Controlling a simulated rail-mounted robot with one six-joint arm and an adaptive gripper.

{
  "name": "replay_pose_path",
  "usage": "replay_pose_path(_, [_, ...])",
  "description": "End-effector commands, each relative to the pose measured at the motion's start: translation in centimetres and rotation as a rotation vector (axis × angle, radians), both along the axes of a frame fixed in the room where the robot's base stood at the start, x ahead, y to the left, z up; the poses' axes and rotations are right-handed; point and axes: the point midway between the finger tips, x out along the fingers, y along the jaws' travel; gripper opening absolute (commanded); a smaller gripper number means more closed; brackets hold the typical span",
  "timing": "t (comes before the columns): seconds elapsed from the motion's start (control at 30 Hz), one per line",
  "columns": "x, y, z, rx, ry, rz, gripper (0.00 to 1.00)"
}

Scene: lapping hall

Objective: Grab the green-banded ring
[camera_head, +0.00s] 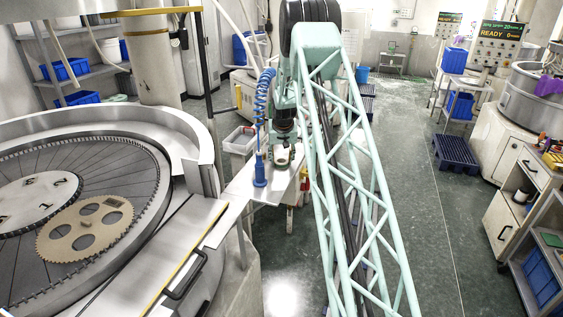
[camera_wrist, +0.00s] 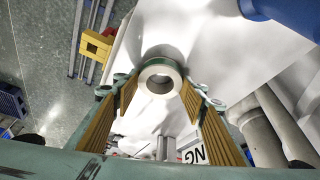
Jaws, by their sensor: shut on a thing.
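The green-banded ring (camera_wrist: 160,68), pale with a round hole and a green edge, is between the tips of my gripper (camera_wrist: 160,88) in the wrist view. The tan-padded fingers meet its left and right sides, and my gripper is shut on it. In the head view the ring (camera_head: 282,160) shows small and pale at the end of my arm, over the white table (camera_head: 238,190). My gripper (camera_head: 283,148) is partly hidden there. I cannot tell whether the ring still touches the table.
The lapping machine (camera_head: 150,112) with a toothed carrier (camera_head: 70,245) fills the left. A grey bin (camera_head: 240,140) stands behind the table.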

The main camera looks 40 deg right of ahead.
Motion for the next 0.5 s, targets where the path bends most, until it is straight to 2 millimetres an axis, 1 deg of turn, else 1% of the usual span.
replay_pose_path(0.27, [0.1, 0.0, 1.3, -0.001, -0.002, 0.000, 0.26])
replay_pose_path(0.5, [0.1, -0.1, 3.1, -0.002, -0.002, 0.000, 0.26])
